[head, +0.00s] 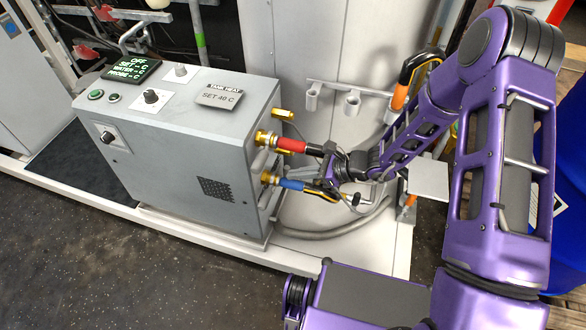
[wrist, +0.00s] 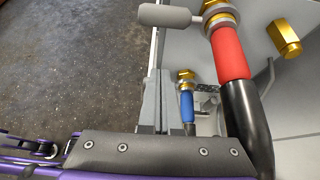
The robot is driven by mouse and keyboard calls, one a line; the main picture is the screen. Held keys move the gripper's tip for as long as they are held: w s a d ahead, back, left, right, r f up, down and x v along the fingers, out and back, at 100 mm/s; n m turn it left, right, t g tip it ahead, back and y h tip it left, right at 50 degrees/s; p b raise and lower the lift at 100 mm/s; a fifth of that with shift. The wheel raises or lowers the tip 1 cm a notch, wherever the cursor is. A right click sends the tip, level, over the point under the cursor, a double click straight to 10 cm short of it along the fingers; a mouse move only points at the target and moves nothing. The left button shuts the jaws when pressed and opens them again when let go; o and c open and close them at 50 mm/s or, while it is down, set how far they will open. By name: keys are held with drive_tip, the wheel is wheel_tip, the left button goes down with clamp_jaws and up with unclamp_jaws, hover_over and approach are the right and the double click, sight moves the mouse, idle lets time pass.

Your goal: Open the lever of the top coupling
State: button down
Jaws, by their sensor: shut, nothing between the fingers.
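The top coupling (head: 266,138) is brass with a red sleeve (head: 291,145), on the right side of the grey heater box. In the wrist view its brass collar (wrist: 221,18) is at the top, with the red sleeve below. A grey, rounded lever (wrist: 165,15) sticks out to the left from this coupling. I cannot make out the lever clearly in the head view. My gripper (wrist: 163,148) is shut and empty, below the lever in the wrist view and apart from it. In the head view my gripper (head: 322,191) is near the hoses, partly hidden.
The lower coupling with a blue sleeve (head: 290,184) sits below the red one. A black hose (wrist: 240,110) runs from the red sleeve close by my fingers. A brass fitting (wrist: 283,36) stands to the right. Open dark floor (wrist: 70,60) is at left.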

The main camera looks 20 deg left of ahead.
sight(261, 158)
drive_tip(key=a, duration=0.7)
drive_tip(key=shift+a+f, duration=0.15)
drive_tip(key=shift+a, duration=0.25)
drive_tip(key=shift+p, duration=0.3)
drive_tip(key=shift+r+p, duration=0.3)
